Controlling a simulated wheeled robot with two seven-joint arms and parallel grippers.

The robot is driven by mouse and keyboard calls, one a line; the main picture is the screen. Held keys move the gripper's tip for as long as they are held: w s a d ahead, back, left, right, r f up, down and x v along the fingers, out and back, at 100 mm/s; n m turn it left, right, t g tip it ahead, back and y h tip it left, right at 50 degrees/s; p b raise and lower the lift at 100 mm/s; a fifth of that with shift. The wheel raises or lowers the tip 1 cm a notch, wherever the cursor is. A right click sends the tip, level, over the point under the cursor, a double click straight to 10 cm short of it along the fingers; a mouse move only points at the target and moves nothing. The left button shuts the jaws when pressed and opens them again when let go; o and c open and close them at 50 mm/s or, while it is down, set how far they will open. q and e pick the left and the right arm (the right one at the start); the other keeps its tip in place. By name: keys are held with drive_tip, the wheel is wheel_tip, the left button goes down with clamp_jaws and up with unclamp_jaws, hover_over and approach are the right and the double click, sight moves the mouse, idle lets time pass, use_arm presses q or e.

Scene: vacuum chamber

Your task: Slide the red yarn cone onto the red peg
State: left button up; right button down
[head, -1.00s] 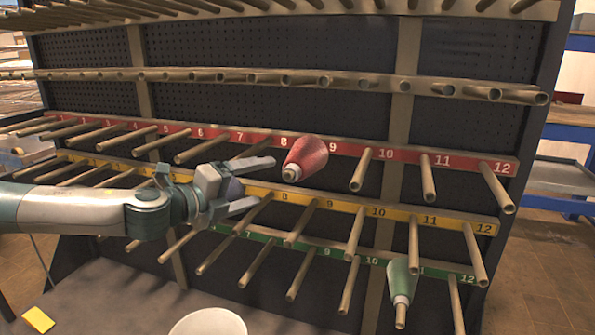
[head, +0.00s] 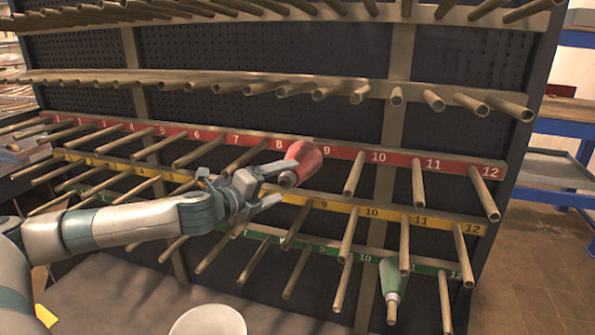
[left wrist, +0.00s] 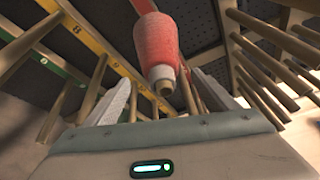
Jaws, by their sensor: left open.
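The red yarn cone (head: 307,156) sits on the red-labelled rail (head: 350,153), between the numbers 8 and 9. Its wide end is toward the rail and its narrow end points outward; it appears to be around a peg there. My left gripper (head: 277,183) is open, with its fingers at the narrow end of the cone. In the left wrist view the cone (left wrist: 157,45) shows just beyond and between the spread fingers (left wrist: 163,85), with a tube end at its tip. I cannot tell whether a finger touches it. My right gripper is not in view.
Bare pegs stick out to both sides on the red rail, and on the yellow rail (head: 340,208) just below. A green cone (head: 391,277) hangs on the green rail at lower right. A white round container (head: 208,322) stands at the bottom. Upper rails carry more pegs.

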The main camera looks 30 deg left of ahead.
sight(295, 177)
use_arm(q)
drive_tip(key=w, duration=0.2)
drive_tip(key=w+p, duration=0.1)
drive_tip(key=w, duration=0.1)
drive_tip(key=w+d+p, duration=0.1)
drive_tip(key=shift+w+f, duration=0.3)
drive_tip(key=shift+w, duration=0.1)
drive_tip(key=shift+w+f+p, duration=0.25)
drive_tip(key=shift+w+p, duration=0.05)
drive_tip(key=shift+w, duration=0.3)
drive_tip(key=shift+r, duration=0.1)
drive_tip(key=c, duration=1.6)
drive_tip(key=shift+w+a+p, duration=0.25)
drive_tip(key=shift+w+p, duration=0.5)
drive_tip(key=shift+w, duration=0.35)
drive_tip(key=o, duration=1.5)
drive_tip(key=shift+o, duration=0.5)
drive_tip(key=shift+f, duration=0.2)
drive_tip(key=shift+s, duration=0.1)
